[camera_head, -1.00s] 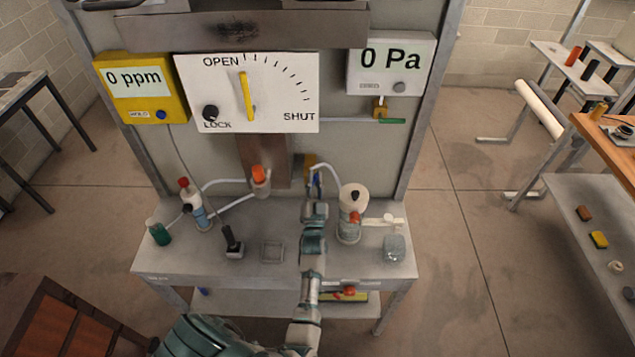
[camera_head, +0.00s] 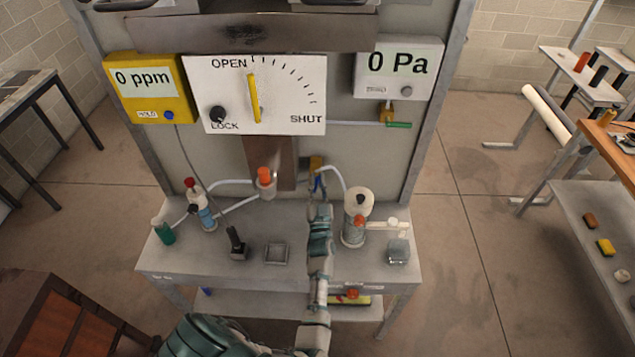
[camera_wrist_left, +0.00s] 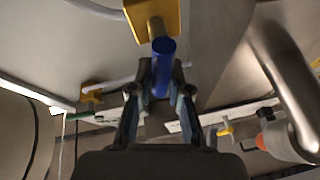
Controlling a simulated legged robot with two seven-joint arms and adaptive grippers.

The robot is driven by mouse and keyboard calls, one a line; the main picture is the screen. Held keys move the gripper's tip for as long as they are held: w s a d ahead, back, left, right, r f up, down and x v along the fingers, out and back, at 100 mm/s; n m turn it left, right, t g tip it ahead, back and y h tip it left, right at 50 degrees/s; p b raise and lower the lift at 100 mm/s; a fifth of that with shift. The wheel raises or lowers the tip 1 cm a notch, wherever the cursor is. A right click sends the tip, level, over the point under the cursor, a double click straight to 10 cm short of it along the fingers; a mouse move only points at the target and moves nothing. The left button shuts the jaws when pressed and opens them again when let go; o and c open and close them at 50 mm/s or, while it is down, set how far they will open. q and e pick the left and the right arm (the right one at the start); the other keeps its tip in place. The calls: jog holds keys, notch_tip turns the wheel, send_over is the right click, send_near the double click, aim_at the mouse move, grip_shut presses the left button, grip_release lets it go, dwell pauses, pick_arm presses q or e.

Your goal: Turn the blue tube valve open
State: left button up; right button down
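The blue tube valve shows in the wrist view as a blue cylinder (camera_wrist_left: 162,68) projecting from a yellow block (camera_wrist_left: 150,14). In the head view, the blue part (camera_head: 319,183) hangs below the yellow block (camera_head: 316,163) on the cabinet's back panel, with a white tube running right from it. My left gripper (camera_head: 318,198) is at the valve. In the wrist view, its two fingers (camera_wrist_left: 161,88) stand on either side of the blue cylinder, apart, with narrow gaps seeming to remain. Firm contact is not visible. My right gripper is not in view.
An orange-capped tube (camera_head: 266,183), a black-handled device (camera_head: 236,243) and a square dish (camera_head: 277,253) are to the left. The dial panel (camera_head: 290,95) is above, its yellow pointer near upright.

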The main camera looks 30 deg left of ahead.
pick_arm(q)
jog(key=o, duration=0.3)
jog(key=shift+w+f, duration=0.1)
jog(key=shift+w+a, duration=0.1)
